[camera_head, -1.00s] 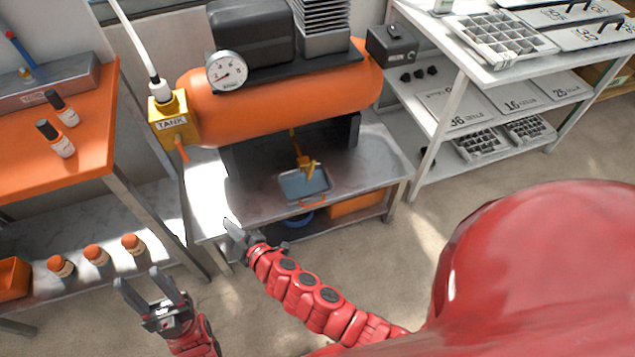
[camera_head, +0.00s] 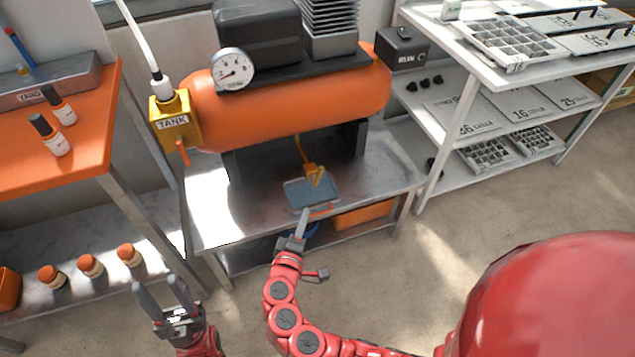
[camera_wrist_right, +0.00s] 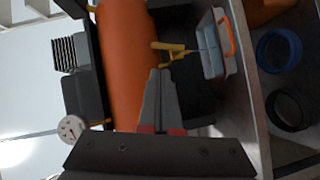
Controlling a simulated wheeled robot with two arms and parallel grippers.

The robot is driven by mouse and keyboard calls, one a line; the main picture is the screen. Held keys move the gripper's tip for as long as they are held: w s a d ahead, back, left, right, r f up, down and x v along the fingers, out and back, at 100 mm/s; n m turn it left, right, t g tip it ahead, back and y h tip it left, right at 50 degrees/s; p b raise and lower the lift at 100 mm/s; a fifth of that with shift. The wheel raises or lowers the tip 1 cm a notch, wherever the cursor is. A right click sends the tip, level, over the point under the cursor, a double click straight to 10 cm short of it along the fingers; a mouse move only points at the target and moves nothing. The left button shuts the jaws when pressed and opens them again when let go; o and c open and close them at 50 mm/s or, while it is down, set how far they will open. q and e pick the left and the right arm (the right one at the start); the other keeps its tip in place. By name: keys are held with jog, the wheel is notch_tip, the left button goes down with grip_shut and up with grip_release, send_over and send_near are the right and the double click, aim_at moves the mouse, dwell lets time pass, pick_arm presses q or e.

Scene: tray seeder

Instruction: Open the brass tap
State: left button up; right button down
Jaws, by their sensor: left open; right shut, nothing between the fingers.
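The brass tap (camera_head: 315,172) hangs on a thin pipe under the orange tank, above a shallow grey-blue tray. In the right wrist view the tap (camera_wrist_right: 172,48) shows just beyond my fingertips, with a thin stream or line running from it toward the tray. My right gripper (camera_head: 304,212) is shut and empty, in front of the tray's near edge and apart from the tap. Its closed fingers (camera_wrist_right: 160,74) point at the tap in the wrist view. My left gripper (camera_head: 158,288) is open and empty at the lower left, far from the tap.
The orange tank (camera_head: 300,108) stands on a metal bench (camera_head: 375,190). A yellow TANK block (camera_head: 174,122) with an orange lever is at its left end. The drip tray (camera_head: 312,193) has an orange handle. A blue ring (camera_wrist_right: 280,52) lies below. Shelves (camera_head: 470,105) stand right.

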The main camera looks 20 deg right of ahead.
aim_at(319, 175)
jog(key=x, duration=1.4)
jog(key=shift+f, duration=0.1)
